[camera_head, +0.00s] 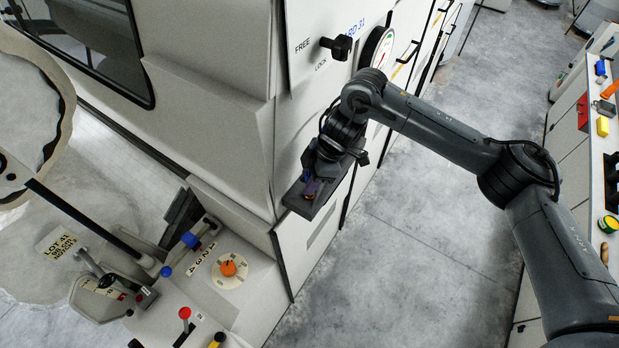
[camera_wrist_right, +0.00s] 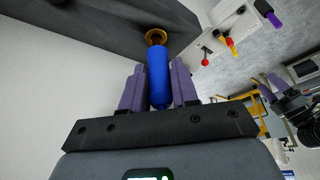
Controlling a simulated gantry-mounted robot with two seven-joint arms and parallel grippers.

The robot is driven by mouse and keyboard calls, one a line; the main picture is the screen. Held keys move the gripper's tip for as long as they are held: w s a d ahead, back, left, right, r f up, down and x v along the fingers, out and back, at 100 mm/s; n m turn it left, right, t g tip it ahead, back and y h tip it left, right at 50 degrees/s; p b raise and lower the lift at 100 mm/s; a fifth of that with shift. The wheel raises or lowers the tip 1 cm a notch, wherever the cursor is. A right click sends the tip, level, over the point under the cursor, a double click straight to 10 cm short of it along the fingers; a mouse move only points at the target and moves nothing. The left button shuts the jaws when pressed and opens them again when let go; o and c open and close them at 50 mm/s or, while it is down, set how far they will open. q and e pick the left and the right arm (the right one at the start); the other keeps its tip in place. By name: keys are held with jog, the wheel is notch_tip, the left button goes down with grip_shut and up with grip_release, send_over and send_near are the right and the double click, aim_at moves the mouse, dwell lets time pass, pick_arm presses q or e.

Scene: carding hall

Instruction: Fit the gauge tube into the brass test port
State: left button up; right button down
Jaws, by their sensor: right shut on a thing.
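The gauge tube (camera_wrist_right: 159,78) is a blue cylinder, seen in the right wrist view between the purple fingers of my right gripper (camera_wrist_right: 159,88), which is shut on it. The brass test port (camera_wrist_right: 157,34) is a round brass ring at the tube's far end, against a dark ledge. The tube's far end overlaps the ring's near edge; I cannot tell whether it is inside or only in front. In the head view my right gripper (camera_head: 313,185) is at the dark ledge (camera_head: 325,196) on the machine's corner, and the tube is mostly hidden.
A white machine wall (camera_head: 215,100) stands left of the ledge, with a black knob (camera_head: 338,47) and a dial (camera_head: 376,50) above. A control console (camera_head: 215,275) with an orange knob is lower left. A bench (camera_head: 597,150) stands right; grey floor between is clear.

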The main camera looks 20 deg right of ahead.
jog(key=shift+f, duration=0.45)
jog(key=shift+f+b, duration=0.45)
jog(key=shift+f, duration=0.25)
jog(key=c, duration=0.8)
grip_release()
jog(key=shift+d+r, duration=0.25)
jog(key=shift+r, duration=0.2)
jog(key=v, duration=0.9)
jog(key=shift+r+b, duration=0.35)
